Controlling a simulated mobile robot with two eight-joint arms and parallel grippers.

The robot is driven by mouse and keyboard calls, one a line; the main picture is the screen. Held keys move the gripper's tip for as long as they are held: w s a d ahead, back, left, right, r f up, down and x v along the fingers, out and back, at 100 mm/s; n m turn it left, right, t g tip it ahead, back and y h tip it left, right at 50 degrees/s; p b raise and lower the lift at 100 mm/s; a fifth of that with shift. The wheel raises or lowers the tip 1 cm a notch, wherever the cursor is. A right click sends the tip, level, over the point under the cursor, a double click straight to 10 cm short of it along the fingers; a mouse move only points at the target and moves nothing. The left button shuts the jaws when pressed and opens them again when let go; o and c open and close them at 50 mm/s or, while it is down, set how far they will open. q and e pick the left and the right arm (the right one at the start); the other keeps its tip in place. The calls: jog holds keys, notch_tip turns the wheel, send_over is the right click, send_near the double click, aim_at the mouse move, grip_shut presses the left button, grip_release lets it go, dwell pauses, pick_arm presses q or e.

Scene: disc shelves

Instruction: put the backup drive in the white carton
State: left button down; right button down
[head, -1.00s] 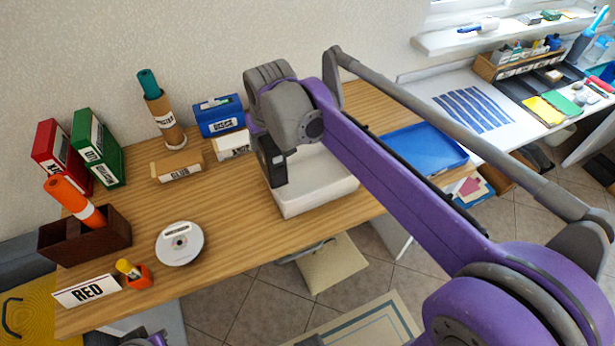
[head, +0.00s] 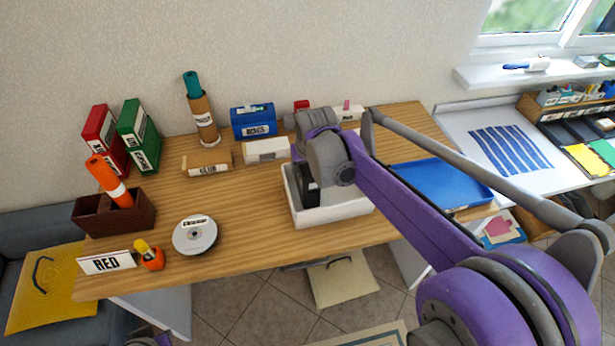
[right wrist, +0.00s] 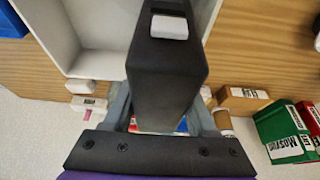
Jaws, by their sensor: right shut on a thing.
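The backup drive appears as a black block (right wrist: 165,75) with a small white label in the right wrist view. My right gripper (right wrist: 160,110) is shut on it, one finger along each side. The white carton (head: 338,214) is an open, shallow box on the wooden table. In the head view the drive (head: 311,196) is over the left part of the carton's opening, inside the left wall. I cannot tell how deep it hangs. The carton's wall also shows behind the drive in the right wrist view (right wrist: 98,66). My arm hides part of the carton. My left gripper is not in view.
A blue tray (head: 440,183) lies right of the carton. A white box (head: 266,151) and a blue box (head: 253,122) stand behind it. A disc stack (head: 195,235), brown holder (head: 135,215) and RED sign (head: 106,262) are at left. The table between disc and carton is clear.

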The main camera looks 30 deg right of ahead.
jog(key=shift+f, duration=1.8)
jog(key=shift+f, duration=0.2)
jog(key=shift+c, duration=1)
grip_release()
